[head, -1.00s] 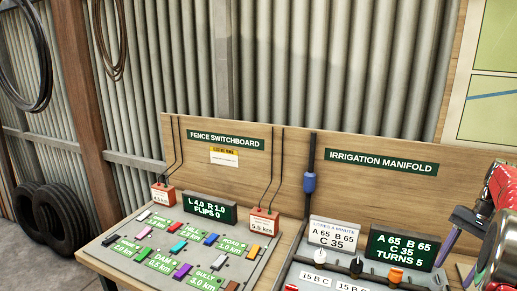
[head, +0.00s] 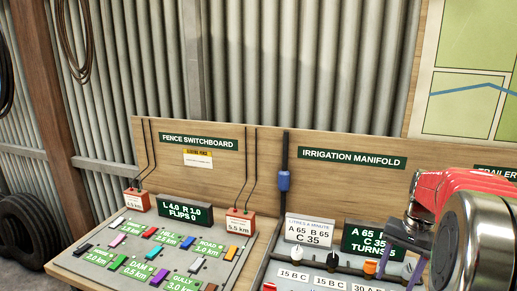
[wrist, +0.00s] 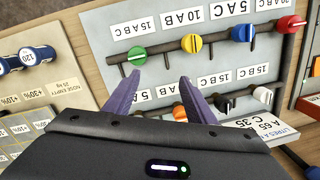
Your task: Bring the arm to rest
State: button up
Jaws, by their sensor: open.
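My arm with its red shell (head: 465,183) comes in at the right of the head view. My gripper (head: 398,262) partly hides the right end of the irrigation manifold there. In the wrist view my gripper (wrist: 158,90) has two purple fingers spread apart with nothing between them. They stand in front of the manifold panel (wrist: 155,77). I cannot tell the gap between fingertips and panel.
The fence switchboard (head: 190,262) with coloured switches stands left of the manifold. In the wrist view a red knob (wrist: 290,24) sits at upper right and blue-ended cylinders (wrist: 38,57) at left.

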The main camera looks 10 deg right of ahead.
jog(key=s+a+r+n+t, duration=0.2)
jog(key=s+a+n, duration=0.1)
jog(key=a, duration=0.7)
jog(key=s+a+r+n+t, duration=0.2)
jog(key=s+a+n, duration=0.1)
jog(key=a, duration=0.7)
jog(key=s+a+r+n+t+h, duration=0.1)
jog(key=s+a, duration=0.4)
jog(key=a, duration=0.5)
jog(key=r+n, duration=0.1)
jog(key=n, duration=0.1)
jog(key=shift+a+n+t, duration=0.15)
jog(key=shift+n+t, duration=0.25)
